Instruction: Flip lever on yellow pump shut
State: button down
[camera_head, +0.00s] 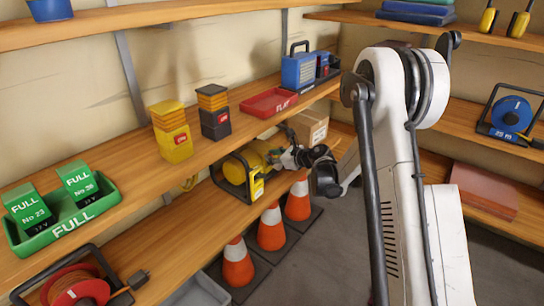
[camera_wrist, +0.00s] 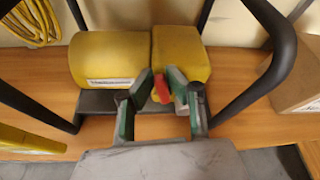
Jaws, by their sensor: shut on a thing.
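The yellow pump (camera_head: 262,157) sits on the lower wooden shelf in a black tube frame. In the wrist view the pump (camera_wrist: 108,58) shows as a yellow rounded body and a squarer yellow block. A small red lever (camera_wrist: 161,88) stands at the front of the block. My gripper (camera_wrist: 162,80) has its green and grey fingers on both sides of the lever, shut on it. In the head view my gripper (camera_head: 284,158) is at the pump's right side, and the lever cannot be made out there. The fingers hide part of the lever.
Black frame bars (camera_wrist: 265,70) rise on both sides of my gripper. A cardboard box (camera_head: 309,128) stands right of the pump. Orange cones (camera_head: 271,231) stand on the floor below. The upper shelf (camera_head: 222,148) holds yellow and black boxes and a red tray (camera_head: 268,103).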

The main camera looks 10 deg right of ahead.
jog(key=shift+w+d+m+g+y, duration=0.35)
jog(key=shift+d+m+y, duration=0.15)
jog(key=shift+m, duration=0.5)
jog(key=c, duration=1.7)
grip_release()
jog(key=v, duration=1.2)
jog(key=shift+r, duration=0.1)
